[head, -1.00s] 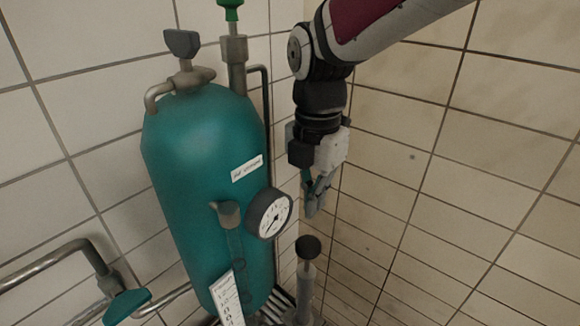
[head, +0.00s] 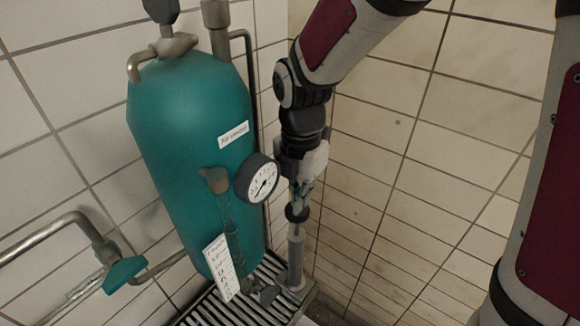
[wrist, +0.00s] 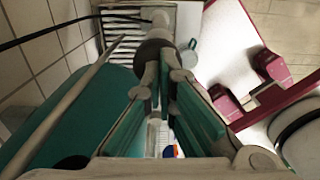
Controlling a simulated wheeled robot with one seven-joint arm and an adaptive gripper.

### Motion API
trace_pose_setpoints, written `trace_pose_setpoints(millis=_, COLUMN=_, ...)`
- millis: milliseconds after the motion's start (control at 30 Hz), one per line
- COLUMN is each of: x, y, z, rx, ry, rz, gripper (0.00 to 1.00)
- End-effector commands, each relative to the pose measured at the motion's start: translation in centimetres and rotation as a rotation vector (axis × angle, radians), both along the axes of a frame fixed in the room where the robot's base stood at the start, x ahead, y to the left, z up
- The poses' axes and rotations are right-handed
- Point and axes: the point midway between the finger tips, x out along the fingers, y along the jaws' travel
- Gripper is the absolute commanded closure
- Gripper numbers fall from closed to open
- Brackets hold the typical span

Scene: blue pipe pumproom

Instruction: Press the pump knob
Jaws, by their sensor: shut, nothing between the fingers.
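The pump knob (head: 297,214) is a dark round cap on top of a slim grey upright pump (head: 296,258), right of the teal tank. My gripper (head: 301,203) points down just above the knob, its fingertips at or very near the knob's top. In the wrist view, my gripper's shut fingers (wrist: 164,78) hold nothing and overlap the edge of the dark knob (wrist: 151,47). I cannot tell for sure whether they touch it. The fingers hide part of the knob there.
The teal tank (head: 190,150) with a round gauge (head: 257,178) stands close left of my gripper. A slatted grate (head: 215,306) lies at the tank's foot. Pipes and a teal valve handle (head: 125,274) are at the left.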

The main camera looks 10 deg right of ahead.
Motion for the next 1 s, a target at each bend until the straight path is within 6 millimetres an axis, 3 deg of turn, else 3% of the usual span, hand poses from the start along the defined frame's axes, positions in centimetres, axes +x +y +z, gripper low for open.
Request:
trace_pose_setpoints(millis=400, x=0.2, y=0.0, z=-5.9, rx=-0.001, ry=0.001, rz=0.000, gripper=1.00)
trace_pose_setpoints(millis=833, x=-0.1, y=0.0, z=-6.1, rx=-0.001, ry=0.003, rz=0.000, gripper=1.00)
trace_pose_setpoints(millis=1000, x=-0.4, y=0.5, z=-5.1, rx=-0.001, ry=0.001, rz=0.000, gripper=1.00)
